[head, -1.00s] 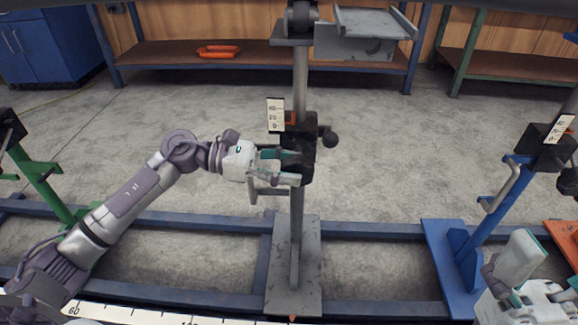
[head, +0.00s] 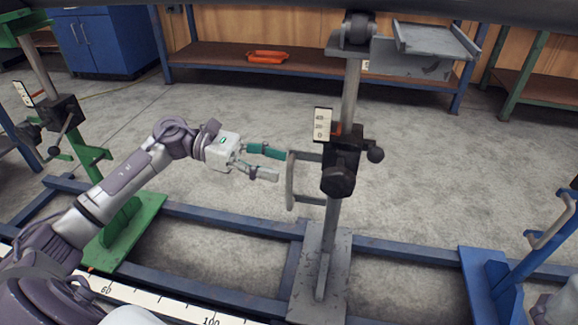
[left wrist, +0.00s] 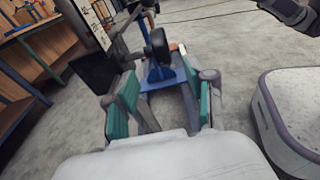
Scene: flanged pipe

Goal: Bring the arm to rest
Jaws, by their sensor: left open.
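My left gripper (head: 270,163) is open and empty in the head view, just left of the grey stand (head: 345,190). A gap shows between its fingertips and the stand's grey handle (head: 291,180). The stand has a black clamp block with knobs and a small white scale plate (head: 322,125). In the left wrist view the two teal-padded fingers (left wrist: 162,105) are spread apart with nothing held between them; the black knob (left wrist: 157,42) shows beyond them. My right gripper cannot be made out; only a bit of that arm may show at the lower right edge.
A green stand (head: 125,225) is at the left and a blue stand (head: 490,285) at the right, joined by blue floor rails (head: 230,222). A bench with an orange tray (head: 267,57) is at the back. Open concrete floor lies between.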

